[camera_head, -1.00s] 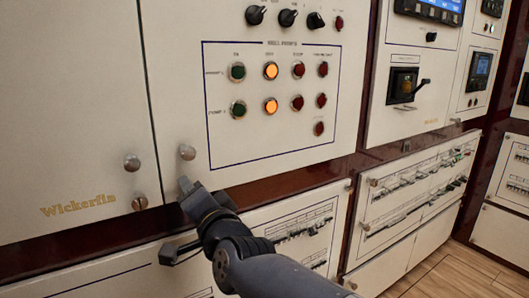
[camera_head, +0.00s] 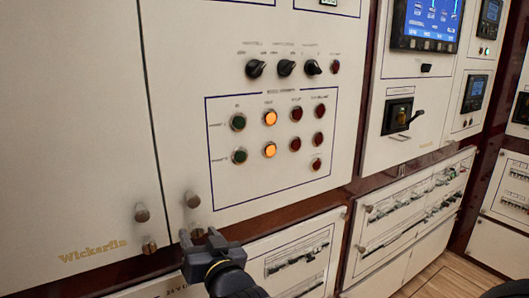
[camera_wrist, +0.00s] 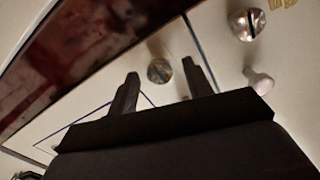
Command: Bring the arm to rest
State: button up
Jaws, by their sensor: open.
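My gripper (camera_head: 203,239) is in the lower middle of the head view, in front of the cabinet face below the button panel. Its two fingers stand apart with nothing between them. In the wrist view the gripper (camera_wrist: 160,82) also shows open and empty. I cannot tell how far the fingertips are from the cabinet. Most of my arm is below the frame.
A cabinet door (camera_head: 75,130) marked "Wickerfin" fills the left, with round knobs (camera_head: 142,212) (camera_head: 192,200) near its edge. Lit orange buttons (camera_head: 270,118) and rotary switches (camera_head: 286,68) sit above. Breaker rows (camera_head: 415,205) are at the right. Wooden floor (camera_head: 440,278) shows at lower right.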

jog(key=n+p, duration=0.6)
jog(key=p, duration=0.1)
jog(key=shift+r, duration=0.2)
jog(key=shift+f+n+p, duration=0.15)
jog(key=shift+n+p, duration=0.85)
jog(key=shift+p, duration=0.4)
jog(key=shift+f, duration=0.1)
